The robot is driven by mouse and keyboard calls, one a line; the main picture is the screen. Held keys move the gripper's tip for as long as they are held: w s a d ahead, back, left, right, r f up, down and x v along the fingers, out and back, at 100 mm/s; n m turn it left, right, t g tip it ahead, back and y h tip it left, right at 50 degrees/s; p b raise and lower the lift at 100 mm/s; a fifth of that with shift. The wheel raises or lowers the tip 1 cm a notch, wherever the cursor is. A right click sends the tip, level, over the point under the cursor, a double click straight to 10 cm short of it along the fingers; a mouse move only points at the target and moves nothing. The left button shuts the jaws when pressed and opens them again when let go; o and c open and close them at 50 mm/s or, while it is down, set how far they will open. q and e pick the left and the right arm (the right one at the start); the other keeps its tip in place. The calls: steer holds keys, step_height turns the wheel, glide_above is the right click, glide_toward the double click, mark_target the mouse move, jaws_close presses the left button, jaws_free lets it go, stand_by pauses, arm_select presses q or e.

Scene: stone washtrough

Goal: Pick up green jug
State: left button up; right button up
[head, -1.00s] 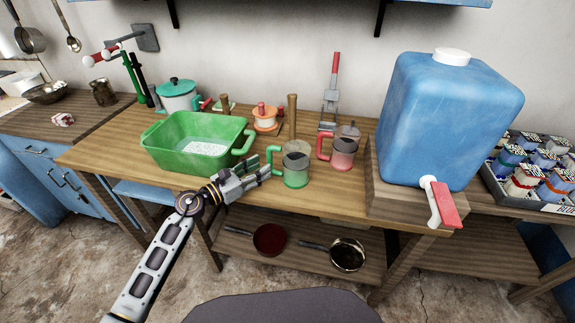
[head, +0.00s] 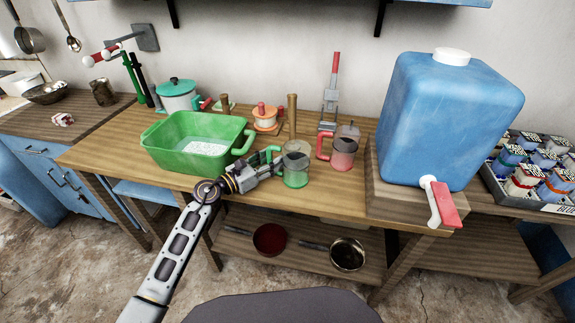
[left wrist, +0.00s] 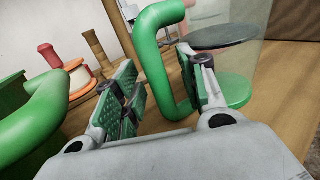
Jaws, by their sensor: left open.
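The green jug (head: 297,170) is a clear jug with a green base and a green handle, upright on the wooden table. Its dark disc inside shows in the left wrist view, as does its green handle (left wrist: 152,62). My left gripper (head: 273,162) is open at the handle side of the jug. In the left wrist view the green-padded fingers (left wrist: 165,90) stand on either side of the handle, with the handle between them. I cannot tell whether either finger touches it. My right gripper is not in view.
A green basin (head: 180,160) stands left of my gripper. A similar red jug (head: 343,153) stands close to the right of the green one. A big blue water container (head: 450,120) is further right. A wooden peg (head: 292,115) stands behind.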

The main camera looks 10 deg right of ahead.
mark_target(268, 145)
arm_select(q)
steer(key=shift+c, duration=0.2)
jaws_close()
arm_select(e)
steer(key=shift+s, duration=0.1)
arm_select(q)
steer(key=shift+r, duration=0.25)
steer(key=shift+r, duration=0.5)
step_height(268, 145, up, 5)
steer(key=shift+r+p, duration=0.1)
steer(key=shift+p, duration=0.95)
steer(key=shift+r+p, duration=0.45)
steer(key=shift+r, duration=1.25)
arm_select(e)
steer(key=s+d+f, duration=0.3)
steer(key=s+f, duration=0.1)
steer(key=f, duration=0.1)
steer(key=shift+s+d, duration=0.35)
arm_select(q)
steer(key=shift+a, duration=0.1)
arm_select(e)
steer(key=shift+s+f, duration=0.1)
